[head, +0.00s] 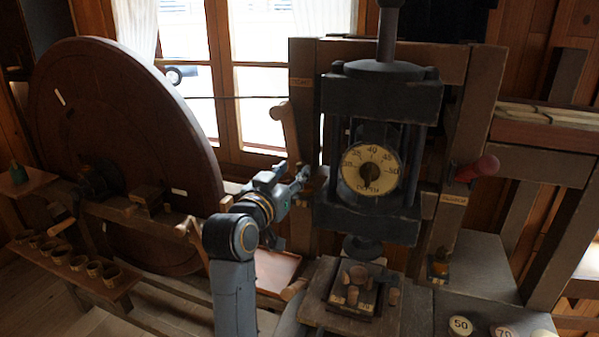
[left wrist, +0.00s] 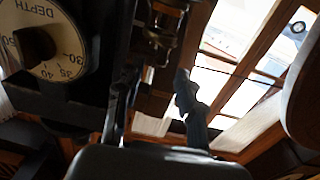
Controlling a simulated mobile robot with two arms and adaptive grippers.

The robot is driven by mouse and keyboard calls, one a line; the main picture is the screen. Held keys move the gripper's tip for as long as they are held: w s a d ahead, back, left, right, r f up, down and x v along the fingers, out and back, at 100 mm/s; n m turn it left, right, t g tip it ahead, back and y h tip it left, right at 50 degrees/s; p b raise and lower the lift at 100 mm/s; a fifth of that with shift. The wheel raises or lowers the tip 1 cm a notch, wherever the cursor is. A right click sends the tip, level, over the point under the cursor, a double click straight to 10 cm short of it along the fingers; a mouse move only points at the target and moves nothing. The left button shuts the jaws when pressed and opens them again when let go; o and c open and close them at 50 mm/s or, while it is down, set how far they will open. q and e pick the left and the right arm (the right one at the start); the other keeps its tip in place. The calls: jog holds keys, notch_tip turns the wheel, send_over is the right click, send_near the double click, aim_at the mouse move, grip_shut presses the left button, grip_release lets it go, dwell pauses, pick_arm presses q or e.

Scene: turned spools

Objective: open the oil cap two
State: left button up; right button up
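My left gripper (head: 297,183) is at the left post of the press, left of the depth dial. In the left wrist view its two fingers (left wrist: 153,100) stand apart with nothing visible between them. A small brass fitting (left wrist: 163,24) on a dark bracket shows beyond the fingertips in that view; I cannot tell whether it is oil cap two. A small brass and dark fitting (head: 439,266) sits low on the right post. The label or number on either fitting is not readable. My right gripper is not in view.
The press has a depth dial (head: 370,170), also close by in the left wrist view (left wrist: 48,45). A red-handled lever (head: 478,169) sticks out right. A large wooden wheel (head: 125,150) stands left, above a shelf of small cups (head: 78,262). Numbered discs (head: 461,326) lie front right.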

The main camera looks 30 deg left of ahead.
aim_at(298, 166)
pick_arm(q)
jog(key=shift+w+a+b, duration=0.2)
jog(key=shift+w+a, duration=0.05)
jog(key=shift+w, duration=0.95)
jog(key=shift+w+a+b, duration=0.15)
jog(key=shift+w+a, duration=0.1)
jog(key=shift+w, duration=0.9)
grip_shut()
